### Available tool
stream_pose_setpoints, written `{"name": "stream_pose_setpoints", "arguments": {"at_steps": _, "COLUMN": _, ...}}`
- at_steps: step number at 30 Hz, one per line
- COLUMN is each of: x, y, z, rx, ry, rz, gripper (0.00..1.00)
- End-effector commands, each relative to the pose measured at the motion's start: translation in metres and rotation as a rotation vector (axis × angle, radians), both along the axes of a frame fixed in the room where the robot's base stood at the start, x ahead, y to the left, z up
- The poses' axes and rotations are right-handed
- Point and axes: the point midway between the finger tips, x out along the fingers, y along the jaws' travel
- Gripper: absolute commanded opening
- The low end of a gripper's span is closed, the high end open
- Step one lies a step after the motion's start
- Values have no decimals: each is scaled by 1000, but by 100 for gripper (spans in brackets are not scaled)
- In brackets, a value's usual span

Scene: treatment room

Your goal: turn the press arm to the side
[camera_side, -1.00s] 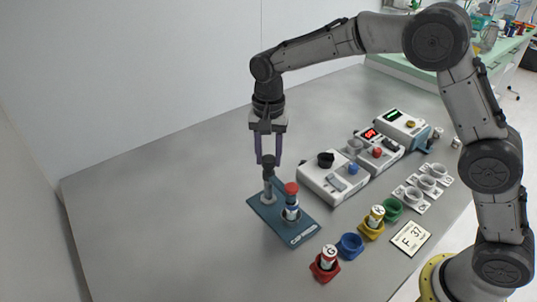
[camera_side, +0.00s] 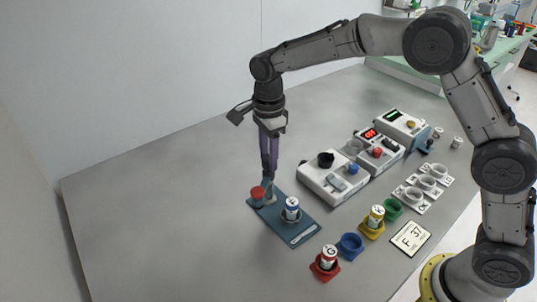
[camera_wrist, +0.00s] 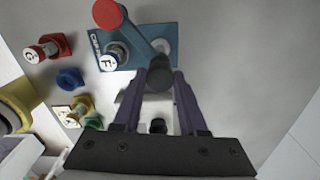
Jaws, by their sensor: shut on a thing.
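The press has a blue base plate (camera_side: 292,231) and a blue-grey arm (camera_wrist: 140,36) pivoting at a post. A red pad (camera_side: 258,193) is at one end of the arm and a dark knob (camera_wrist: 160,77) at the other. The pad hangs off to the left, clear of the vial; the wrist view also shows the red pad (camera_wrist: 107,13). A white-topped vial marked F (camera_wrist: 113,57) stands upright on the plate, uncovered. My gripper (camera_side: 269,170), with purple fingers, is shut on the dark knob; the fingers partly hide the post in the side view.
Red (camera_side: 325,270), blue (camera_side: 350,246), yellow (camera_side: 371,229) and green (camera_side: 392,209) holders stand to the right; red and yellow hold vials. An F 37 card (camera_side: 411,238) and white devices (camera_side: 334,180) lie beyond. The table's left side is clear.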

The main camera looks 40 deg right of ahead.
Motion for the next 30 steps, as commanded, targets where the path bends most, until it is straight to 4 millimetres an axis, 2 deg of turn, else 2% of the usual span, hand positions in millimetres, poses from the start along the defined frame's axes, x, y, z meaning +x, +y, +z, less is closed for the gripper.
{"name": "stream_pose_setpoints", "arguments": {"at_steps": 6, "x": 1, "y": 0, "z": 2, "rx": 0, "ry": -4, "rz": -187, "gripper": 0}}
{"name": "stream_pose_setpoints", "arguments": {"at_steps": 15, "x": 1, "y": -1, "z": 2, "rx": 0, "ry": -4, "rz": -369, "gripper": 0}}
{"name": "stream_pose_setpoints", "arguments": {"at_steps": 30, "x": 1, "y": -1, "z": 2, "rx": 0, "ry": -4, "rz": -454, "gripper": 0}}
